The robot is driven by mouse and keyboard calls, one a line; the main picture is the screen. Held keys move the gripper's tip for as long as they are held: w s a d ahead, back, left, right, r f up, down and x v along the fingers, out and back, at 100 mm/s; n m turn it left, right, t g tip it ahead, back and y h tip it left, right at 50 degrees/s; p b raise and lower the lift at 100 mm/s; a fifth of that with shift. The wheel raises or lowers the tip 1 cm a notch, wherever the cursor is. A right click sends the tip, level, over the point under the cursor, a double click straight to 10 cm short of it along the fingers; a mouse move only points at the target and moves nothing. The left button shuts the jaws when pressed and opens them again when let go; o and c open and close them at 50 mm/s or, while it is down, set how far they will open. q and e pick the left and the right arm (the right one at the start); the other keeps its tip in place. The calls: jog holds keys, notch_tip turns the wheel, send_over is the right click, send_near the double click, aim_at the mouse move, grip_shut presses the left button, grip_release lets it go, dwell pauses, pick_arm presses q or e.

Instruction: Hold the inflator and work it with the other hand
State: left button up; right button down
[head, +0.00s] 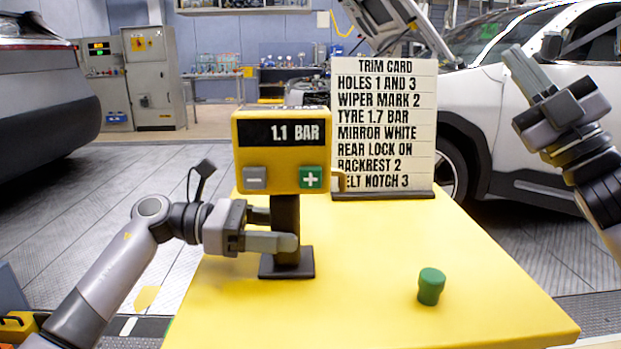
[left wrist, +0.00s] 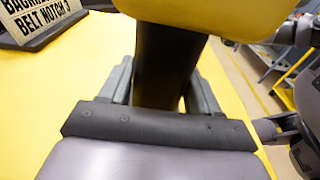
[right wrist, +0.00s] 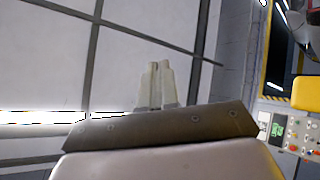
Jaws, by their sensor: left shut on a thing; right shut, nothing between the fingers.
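The yellow inflator (head: 281,150) stands upright on the yellow table, its screen reading 1.1 BAR. It has a grey minus button (head: 255,178) and a green plus button (head: 311,178). My left gripper (head: 290,243) is shut on its dark post (head: 285,216), just above the square base (head: 286,263). The left wrist view shows the post (left wrist: 167,65) between the fingers. My right gripper (head: 520,65) is shut and empty, raised at the far right, well away from the inflator. The right wrist view shows its fingertips (right wrist: 156,75) together.
A trim card (head: 384,110) stands behind the inflator at right and reads TYRE 1.7 BAR; the inflator hides part of its lower lines. A green cap-like piece (head: 431,286) sits on the table (head: 370,250) at front right. The table's middle right is clear.

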jog(key=s+a+f+n+g, duration=0.1)
jog(key=a+f+n+g, duration=0.15)
jog(key=a+f, duration=0.7)
jog(key=n, duration=0.4)
send_near(302, 172)
notch_tip(302, 172, up, 4)
jog(key=s+a+n, duration=0.1)
jog(key=s+a, duration=0.2)
jog(key=s, duration=0.3)
jog(key=shift+s, duration=0.25)
jog(key=shift+f+g, duration=0.15)
jog(key=shift+g, duration=0.1)
jog(key=w, duration=0.8)
jog(key=shift+w, duration=0.4)
jog(key=shift+w, duration=0.45)
jog(key=shift+w, duration=0.5)
dwell(2.4)
